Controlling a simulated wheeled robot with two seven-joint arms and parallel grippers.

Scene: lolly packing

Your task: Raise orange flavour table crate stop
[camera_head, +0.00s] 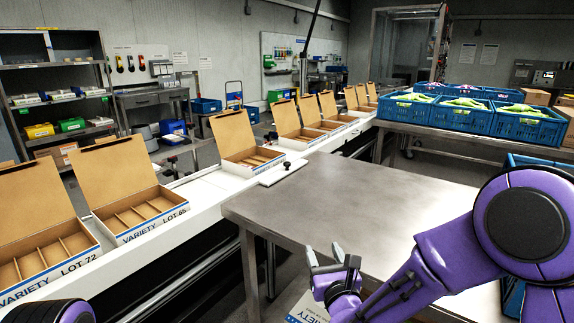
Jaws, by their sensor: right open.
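My right gripper (328,258) is open and empty over the near edge of the bare steel table (345,185). Its fingers point away from me. My left gripper is out of view; only a purple part of my left arm shows at the bottom left. Blue crates (480,121) stand on a farther steel table at the back right. The front ones hold green-wrapped items; one behind shows pinkish items. I cannot make out an orange flavour crate. A small black knob (287,165) stands on a white plate beside the conveyor; I cannot tell whether it is a crate stop.
Open cardboard boxes marked VARIETY (140,217) line the white conveyor (200,195) on the left. The boxes that I can see into look empty. Another blue crate (515,160) shows partly behind my right arm. The near steel table top is clear.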

